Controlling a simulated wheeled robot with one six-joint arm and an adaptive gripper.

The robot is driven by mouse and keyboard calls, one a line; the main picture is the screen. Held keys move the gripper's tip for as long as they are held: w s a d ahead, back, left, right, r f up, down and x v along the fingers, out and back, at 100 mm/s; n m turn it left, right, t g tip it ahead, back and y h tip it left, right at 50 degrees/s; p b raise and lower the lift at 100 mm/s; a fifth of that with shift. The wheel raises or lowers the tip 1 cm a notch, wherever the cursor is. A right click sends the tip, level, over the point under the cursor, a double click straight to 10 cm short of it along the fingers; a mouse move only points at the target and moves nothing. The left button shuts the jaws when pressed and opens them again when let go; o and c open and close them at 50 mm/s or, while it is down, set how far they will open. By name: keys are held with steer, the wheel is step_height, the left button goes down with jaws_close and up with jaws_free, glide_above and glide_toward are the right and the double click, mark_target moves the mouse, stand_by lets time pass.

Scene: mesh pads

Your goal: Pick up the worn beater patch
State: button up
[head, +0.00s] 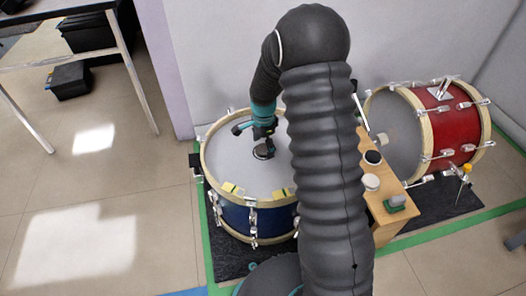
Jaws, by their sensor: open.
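A small dark round patch (263,154) lies near the middle of the white head of a blue bass drum (236,218), which stands with its head facing up. It looks like the worn beater patch, though its wear is too small to tell. My gripper (262,144) points down just above the patch and is open. It hides part of the patch. I cannot tell whether the fingertips touch the patch or the drum head. My own arm covers the right part of the blue drum.
Right of my arm, a wooden stand (384,222) holds a black round item (373,157), a white round item (371,183) and a green-based block (396,203). A red drum (449,119) lies on its side behind it. Metal lugs and clamps ring the blue drum's rim.

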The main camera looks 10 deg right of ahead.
steer(key=shift+f, duration=0.25)
steer(key=c, duration=1.1)
